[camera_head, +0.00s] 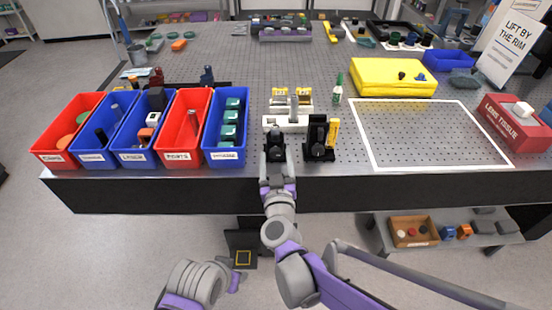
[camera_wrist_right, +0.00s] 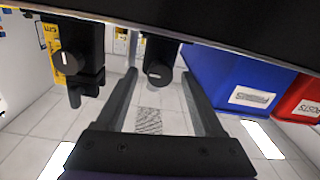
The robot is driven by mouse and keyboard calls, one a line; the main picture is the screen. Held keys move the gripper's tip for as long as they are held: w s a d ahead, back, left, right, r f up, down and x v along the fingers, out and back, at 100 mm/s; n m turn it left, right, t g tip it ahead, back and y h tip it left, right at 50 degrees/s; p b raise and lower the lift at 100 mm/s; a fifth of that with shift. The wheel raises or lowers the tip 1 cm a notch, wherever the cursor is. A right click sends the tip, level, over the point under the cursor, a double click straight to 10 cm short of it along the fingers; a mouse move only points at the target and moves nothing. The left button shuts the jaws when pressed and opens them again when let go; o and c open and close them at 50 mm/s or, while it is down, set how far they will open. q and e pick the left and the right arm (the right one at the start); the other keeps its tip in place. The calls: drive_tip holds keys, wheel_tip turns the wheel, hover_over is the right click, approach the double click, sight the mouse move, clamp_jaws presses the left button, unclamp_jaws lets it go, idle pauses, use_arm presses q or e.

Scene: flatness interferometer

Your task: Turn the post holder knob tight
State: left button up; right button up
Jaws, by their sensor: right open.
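My right gripper (camera_head: 275,158) is at the front edge of the bench. In the right wrist view the gripper (camera_wrist_right: 159,62) is open, with one finger on each side of a black post holder (camera_wrist_right: 165,52). Its round knob (camera_wrist_right: 156,75) shows between the fingertips, and I cannot tell whether they touch it. In the head view the gripper largely hides this holder. A second black post holder (camera_head: 317,140) with a yellow tag (camera_head: 333,132) stands just to the right, and it also shows in the wrist view (camera_wrist_right: 72,62).
Red and blue bins stand to the left, the nearest being a blue bin (camera_head: 226,125). White mounts (camera_head: 292,112) stand behind the holders, with a green-capped bottle (camera_head: 338,90) beside them. A white-outlined perforated area (camera_head: 430,135) to the right is clear.

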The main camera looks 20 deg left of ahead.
clamp_jaws()
idle(0.3)
